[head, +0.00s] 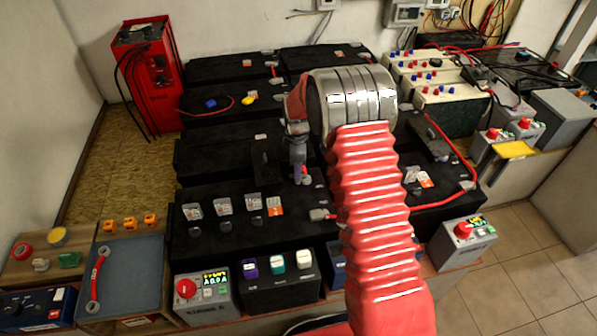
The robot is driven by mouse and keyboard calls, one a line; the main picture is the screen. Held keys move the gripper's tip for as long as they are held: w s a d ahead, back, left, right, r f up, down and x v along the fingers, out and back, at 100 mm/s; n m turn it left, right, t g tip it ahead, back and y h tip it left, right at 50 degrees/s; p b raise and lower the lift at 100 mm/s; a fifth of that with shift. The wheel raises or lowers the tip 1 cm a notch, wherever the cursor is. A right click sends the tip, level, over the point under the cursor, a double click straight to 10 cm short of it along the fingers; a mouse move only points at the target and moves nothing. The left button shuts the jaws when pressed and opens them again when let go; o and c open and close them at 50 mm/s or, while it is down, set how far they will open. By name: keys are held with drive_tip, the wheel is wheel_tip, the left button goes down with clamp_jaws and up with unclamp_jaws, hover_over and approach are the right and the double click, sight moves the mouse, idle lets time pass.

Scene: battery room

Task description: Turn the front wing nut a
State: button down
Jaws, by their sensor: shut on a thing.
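My gripper (300,178) points down at the back right part of a large black battery (245,205) in the middle of the head view. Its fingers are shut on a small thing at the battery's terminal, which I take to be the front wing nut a. The fingers hide nearly all of it, so its angle cannot be told. A small bit of red shows right beside the fingertips. My red ribbed arm covers the area just right of the gripper.
More black batteries stand behind. A grey clamp (320,214) sits on the battery's right edge, near my arm. A red charger (147,75) stands at the back left. Small control boxes (205,292) line the front. A red cable (452,150) curves at the right.

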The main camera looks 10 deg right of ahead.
drive_tip(key=shift+n, duration=1.2)
drive_tip(key=c, duration=1.8)
unclamp_jaws()
drive_tip(key=shift+c, duration=0.2)
wheel_tip(320, 180, up, 14)
drive_tip(key=shift+f, duration=0.15)
